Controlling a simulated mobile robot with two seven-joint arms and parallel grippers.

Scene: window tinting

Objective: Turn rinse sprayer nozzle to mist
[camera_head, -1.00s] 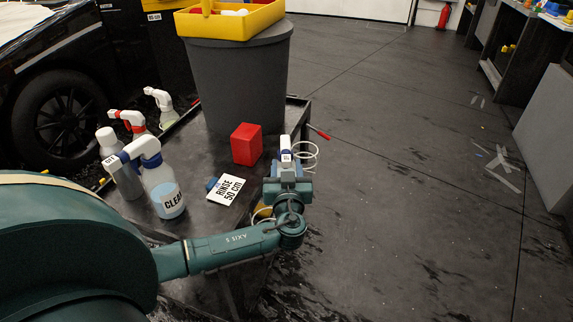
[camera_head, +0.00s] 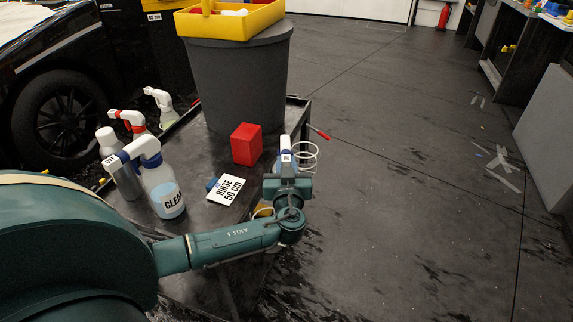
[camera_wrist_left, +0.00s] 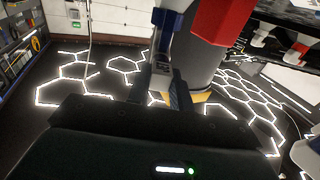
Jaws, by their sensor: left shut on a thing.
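A white and blue sprayer part (camera_head: 286,152), which I take for the rinse sprayer, stands at the right edge of the dark cart. A small label is on its white top, but I cannot read the nozzle setting. My left gripper (camera_head: 287,170) is shut on it, seen from above with the fingers mostly hidden. My right gripper is not in view.
The floor at right is open.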

